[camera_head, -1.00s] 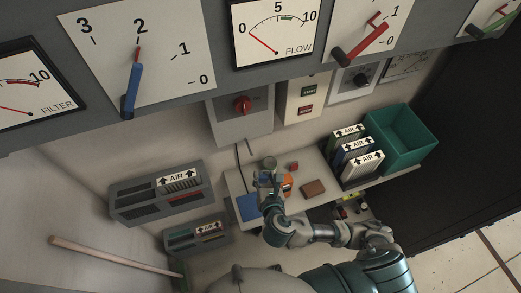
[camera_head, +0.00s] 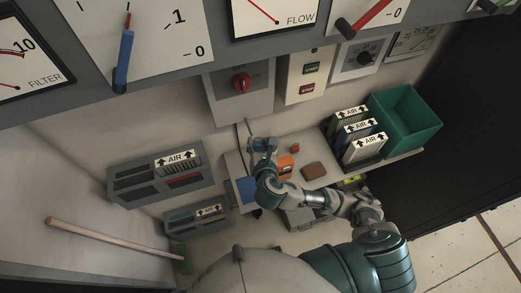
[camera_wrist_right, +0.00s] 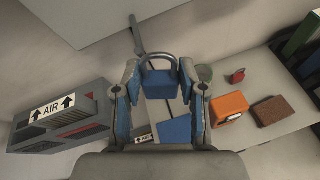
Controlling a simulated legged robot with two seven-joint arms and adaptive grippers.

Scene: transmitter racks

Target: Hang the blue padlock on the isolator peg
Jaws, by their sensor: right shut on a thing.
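The blue padlock (camera_wrist_right: 160,84) is held between the two fingers of my right gripper (camera_wrist_right: 164,92), its shackle pointing up in the right wrist view. In the head view my right gripper (camera_head: 263,147) is over the back of the bench, below the grey isolator box (camera_head: 240,95) with its red rotary knob (camera_head: 241,83). The padlock is small and hard to make out there. I cannot make out the isolator peg in either view. My left gripper is not in view.
The bench (camera_head: 312,187) holds an orange box (camera_wrist_right: 229,108), a brown block (camera_head: 313,171), a red padlock (camera_wrist_right: 238,75) and a blue flat thing (camera_head: 246,189). AIR filters (camera_head: 367,148) and a green bin (camera_head: 406,122) stand right. Grey AIR racks (camera_head: 160,178) are left.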

